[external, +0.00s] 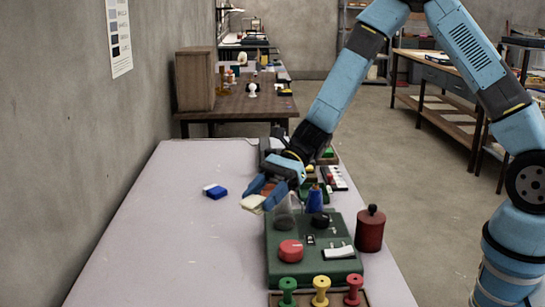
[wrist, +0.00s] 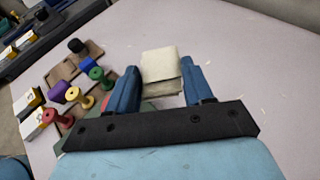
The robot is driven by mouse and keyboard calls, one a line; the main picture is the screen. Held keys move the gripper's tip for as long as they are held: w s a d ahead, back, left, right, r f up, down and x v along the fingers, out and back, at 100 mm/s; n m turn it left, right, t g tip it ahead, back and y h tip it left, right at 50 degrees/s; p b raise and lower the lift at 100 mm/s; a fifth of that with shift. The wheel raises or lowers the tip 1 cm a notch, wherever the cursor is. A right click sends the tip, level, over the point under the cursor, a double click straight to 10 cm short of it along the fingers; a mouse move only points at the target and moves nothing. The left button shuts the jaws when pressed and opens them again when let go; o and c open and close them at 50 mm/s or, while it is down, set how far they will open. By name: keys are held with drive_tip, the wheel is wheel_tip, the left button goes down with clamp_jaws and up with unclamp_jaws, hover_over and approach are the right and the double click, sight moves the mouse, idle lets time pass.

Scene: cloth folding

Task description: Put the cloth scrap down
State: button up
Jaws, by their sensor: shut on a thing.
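The cloth scrap (external: 252,203) is a small cream, folded-looking piece at my fingertips in the external view. It also shows between the two blue fingers in the wrist view (wrist: 160,65), with a second layer or edge below it. My gripper (external: 264,194) is shut on the scrap and points down and to the left, beside the far left corner of the green box. In the wrist view my gripper (wrist: 160,75) has a finger on each side of the scrap. Whether the scrap touches the table (external: 165,230) is hard to tell.
The green box (external: 312,275) with a red knob (external: 290,250) stands close to the right. A red canister (external: 370,229) and several coloured spools (external: 321,291) are nearby. The table's left side is mostly clear.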

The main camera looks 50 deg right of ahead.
drive_tip(key=w+d, duration=0.2)
drive_tip(key=d, duration=0.1)
hover_over(213, 232)
drive_tip(key=s, duration=0.1)
drive_tip(key=shift+m+t, duration=0.3)
drive_tip(key=shift+t, duration=0.1)
drive_tip(key=f, duration=0.8)
drive_tip(key=shift+d+f, duration=0.2)
drive_tip(key=shift+f, duration=0.15)
drive_tip(key=shift+w+a+f, duration=0.2)
drive_tip(key=shift+w+f, duration=0.15)
drive_tip(key=shift+f, duration=0.15)
wheel_tip(213, 232, down, 3)
drive_tip(key=shift+w+f, duration=0.15)
drive_tip(key=shift+f, duration=0.05)
drive_tip(key=o, duration=1)
